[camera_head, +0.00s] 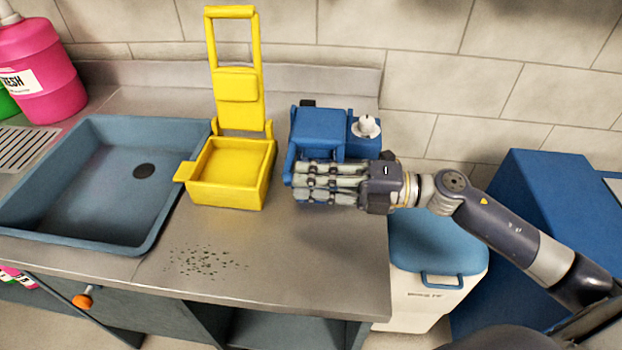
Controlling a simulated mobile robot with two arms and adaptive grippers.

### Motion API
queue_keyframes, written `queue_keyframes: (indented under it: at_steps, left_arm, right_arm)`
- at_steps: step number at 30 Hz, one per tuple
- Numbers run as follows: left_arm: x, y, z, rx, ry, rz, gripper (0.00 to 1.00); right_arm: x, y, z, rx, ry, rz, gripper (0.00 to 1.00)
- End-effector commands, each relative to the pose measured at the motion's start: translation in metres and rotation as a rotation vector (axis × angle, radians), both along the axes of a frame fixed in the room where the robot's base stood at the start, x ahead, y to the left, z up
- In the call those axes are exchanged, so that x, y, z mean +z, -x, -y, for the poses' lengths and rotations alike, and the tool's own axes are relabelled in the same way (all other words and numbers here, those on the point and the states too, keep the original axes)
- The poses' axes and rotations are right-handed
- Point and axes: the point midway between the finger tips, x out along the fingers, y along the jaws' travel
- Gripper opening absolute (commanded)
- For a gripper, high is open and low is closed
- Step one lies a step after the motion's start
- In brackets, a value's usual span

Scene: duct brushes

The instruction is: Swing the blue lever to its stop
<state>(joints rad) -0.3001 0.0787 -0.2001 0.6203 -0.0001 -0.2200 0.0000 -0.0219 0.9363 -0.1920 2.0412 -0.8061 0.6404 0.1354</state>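A blue device (322,131) with a white knob (366,126) on top stands at the right end of the counter. A blue bar (290,158) runs down its left side toward the front; it may be the blue lever, but my gripper hides much of it. My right gripper (312,182) reaches in from the right, its fingers pointing left across the device's front. The fingers overlap the device's lower front in the picture. I cannot tell whether they touch it or close on anything. My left gripper is out of view.
A yellow box (232,172) with a tall upright yellow frame (235,70) stands left of the device. A blue-grey sink (75,190) fills the left. Dark specks (205,262) lie on the counter (300,262). A blue-lidded bin (437,250) stands below its right edge.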

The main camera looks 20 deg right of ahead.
Motion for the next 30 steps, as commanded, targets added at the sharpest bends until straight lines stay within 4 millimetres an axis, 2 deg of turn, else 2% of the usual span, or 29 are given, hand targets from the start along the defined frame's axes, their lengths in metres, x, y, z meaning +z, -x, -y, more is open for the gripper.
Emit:
queue_keyframes:
  at_steps: [1, 20, 26, 30]
  left_arm:
    - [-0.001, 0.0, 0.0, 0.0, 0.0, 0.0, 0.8]
    - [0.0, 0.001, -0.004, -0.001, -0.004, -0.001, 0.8]
    - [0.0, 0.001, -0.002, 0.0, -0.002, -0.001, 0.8]
    - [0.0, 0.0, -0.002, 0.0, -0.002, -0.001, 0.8]
  right_arm:
    - [-0.006, 0.0, 0.001, -0.001, 0.008, -0.008, 0.4]
    - [-0.002, 0.001, 0.003, 0.0, 0.004, 0.0, 0.4]
    - [-0.003, 0.01, 0.021, -0.002, 0.006, -0.003, 0.4]
    - [-0.004, 0.02, 0.041, -0.001, 0.007, -0.004, 0.4]
